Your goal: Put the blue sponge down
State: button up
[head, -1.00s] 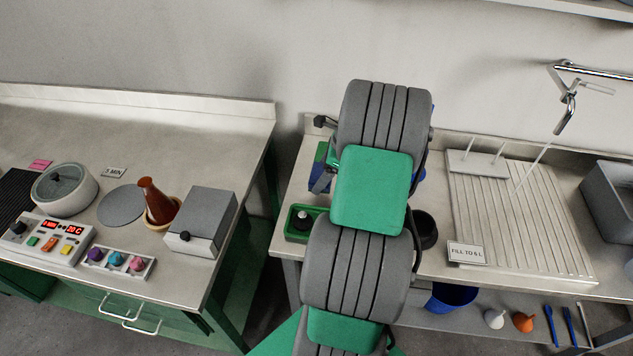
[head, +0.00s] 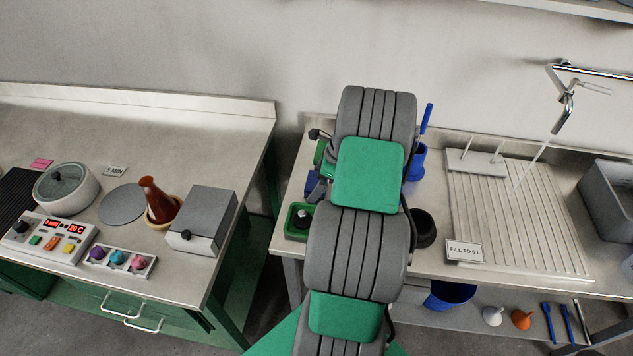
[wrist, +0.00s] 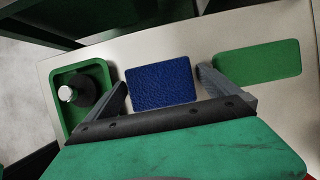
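The blue sponge (wrist: 162,84) lies flat on the light worktop in the wrist view, between a green tray and a green pad (wrist: 258,60). In the head view its blue edge (head: 311,184) shows beside my arm; the rest is hidden. My gripper (wrist: 163,80) is open, with one finger on each side of the sponge. A narrow gap shows between the right finger and the sponge. The left finger is very close to the sponge's edge; I cannot tell whether it touches.
The green tray (wrist: 105,70) with a dark, light-topped knob stands left of the sponge in the wrist view. A blue jug (head: 417,160) and a dark round pot (head: 423,229) stand right of my arm. The ribbed drainboard (head: 520,215) lies further right.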

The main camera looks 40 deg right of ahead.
jog(key=v, duration=1.2)
jog(key=w+a+r+n, duration=0.1)
jog(key=a+r+n, duration=0.25)
jog(key=a, duration=0.25)
jog(key=w+a+r+n+h, duration=0.1)
jog(key=w+a+r+n, duration=0.1)
jog(key=a+n, duration=0.4)
jog(key=w+a+r+n, duration=0.1)
jog(key=a+r+n, duration=0.15)
jog(key=a, duration=0.45)
jog(key=s+a+n+h, duration=0.1)
jog(key=s+a+n, duration=0.9)
jog(key=a+n, duration=0.5)
jog(key=shift+s+a+r+n+h+b, duration=0.25)
jog(key=shift+s+r+n+h, duration=0.2)
jog(key=shift+n, duration=0.45)
